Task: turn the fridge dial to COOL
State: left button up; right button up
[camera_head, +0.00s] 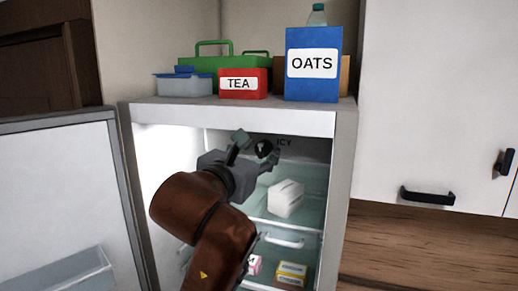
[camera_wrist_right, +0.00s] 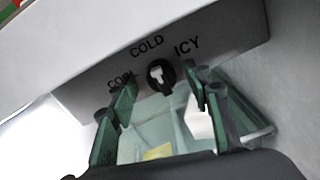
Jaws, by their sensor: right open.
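My left gripper is out of view.
The fridge door (camera_head: 62,190) stands open at the left. A TEA box (camera_head: 243,84), OATS box (camera_head: 313,85) and blue-lidded tub (camera_head: 184,87) stand on top of the fridge.

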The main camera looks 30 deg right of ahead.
jog(key=c, duration=1.2)
jog(key=shift+o, duration=0.2)
jog(key=n, duration=0.3)
jog(key=shift+n+b, duration=0.35)
jog(key=shift+n, duration=0.05)
jog(key=n, duration=0.3)
jog(key=shift+n, duration=0.3)
jog(key=n+t+b, duration=0.1)
jog(key=n, duration=0.5)
jog(key=shift+n, duration=0.4)
